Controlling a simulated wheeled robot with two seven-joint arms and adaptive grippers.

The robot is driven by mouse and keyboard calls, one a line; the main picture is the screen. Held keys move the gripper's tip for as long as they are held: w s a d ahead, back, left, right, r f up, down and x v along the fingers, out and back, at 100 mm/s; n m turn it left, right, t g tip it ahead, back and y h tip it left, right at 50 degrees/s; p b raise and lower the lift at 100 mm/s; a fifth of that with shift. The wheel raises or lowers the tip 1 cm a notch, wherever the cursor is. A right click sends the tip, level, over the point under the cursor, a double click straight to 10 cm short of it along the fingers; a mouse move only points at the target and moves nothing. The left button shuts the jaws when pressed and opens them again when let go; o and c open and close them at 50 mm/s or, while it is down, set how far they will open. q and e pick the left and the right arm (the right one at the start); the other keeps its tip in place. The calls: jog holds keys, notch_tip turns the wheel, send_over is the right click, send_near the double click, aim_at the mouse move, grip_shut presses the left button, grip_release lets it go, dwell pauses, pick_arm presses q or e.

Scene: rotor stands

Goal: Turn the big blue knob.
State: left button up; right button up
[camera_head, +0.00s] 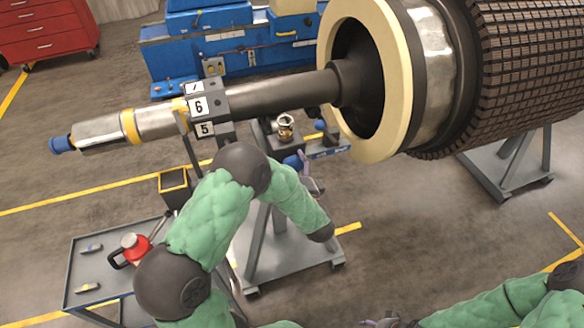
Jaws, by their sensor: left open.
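A round blue knob (292,162) sits on the rotor stand (262,235), below the shaft. A second blue knob-like part (320,125) shows a little higher and to the right; I cannot tell for certain which is the big one. My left gripper (309,172) is open just right of the lower blue knob, with its fingers pointing up. It is small and partly overlapped by the stand's parts, so I cannot tell whether it touches the knob. My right gripper (380,322) shows only in part at the bottom edge, away from the stand, and its jaws are unclear.
The large rotor (525,65) and its shaft (275,94) stretch above the stand. A brass-coloured fitting (286,127) is near the knobs. Open floor lies at right.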

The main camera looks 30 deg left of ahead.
pick_arm(q)
jog(key=shift+r, duration=0.1)
jog(key=c, duration=1.1)
jog(key=shift+o, duration=0.2)
jog(key=shift+r, duration=0.1)
